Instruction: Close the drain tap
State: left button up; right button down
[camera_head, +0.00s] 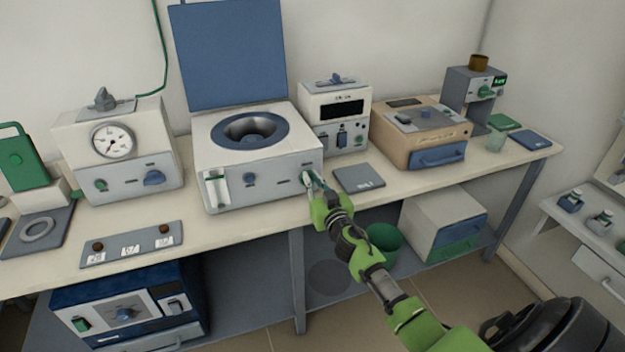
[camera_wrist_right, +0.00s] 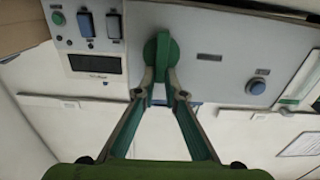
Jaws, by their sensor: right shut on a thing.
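The drain tap, a green knob (camera_wrist_right: 161,47), sits on the grey front panel of a white centrifuge-like unit (camera_head: 257,184) with a raised blue lid. It shows only as a small green bit in the head view, at the panel's right end. My right gripper (camera_head: 314,183) reaches it from the front right. In the wrist view the fingertips (camera_wrist_right: 161,78) are closed on the tap's lower part, and its rounded upper part stays visible. The tap's exact turn angle is hard to tell. My left gripper is out of view.
A white instrument (camera_head: 336,108) and a tan box (camera_head: 422,135) stand to the right; a gauge unit (camera_head: 118,150) stands to the left. A dark flat pad (camera_head: 358,178) lies on the bench right of the gripper. A green bin (camera_head: 383,243) is below the bench.

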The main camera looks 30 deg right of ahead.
jog(key=n, duration=0.3)
jog(key=a+n+b, duration=0.1)
jog(key=n, duration=0.2)
jog(key=f+n+b, duration=0.1)
jog(key=n, duration=0.2)
jog(key=shift+w+a, duration=0.2)
jog(key=shift+a, duration=0.2)
jog(key=n, duration=0.3)
jog(key=f+n+b, duration=0.1)
jog(key=shift+a+n, duration=0.25)
jog(key=shift+n, duration=0.05)
jog(key=shift+a+f+n+b, duration=0.1)
jog(key=shift+f+n+b, duration=0.15)
jog(key=shift+n, duration=0.75)
jog(key=shift+f+n+b, duration=0.1)
jog(key=shift+n+b, duration=0.15)
jog(key=shift+n, duration=0.75)
jog(key=shift+n, duration=0.3)
jog(key=c, duration=2.1)
grip_release()
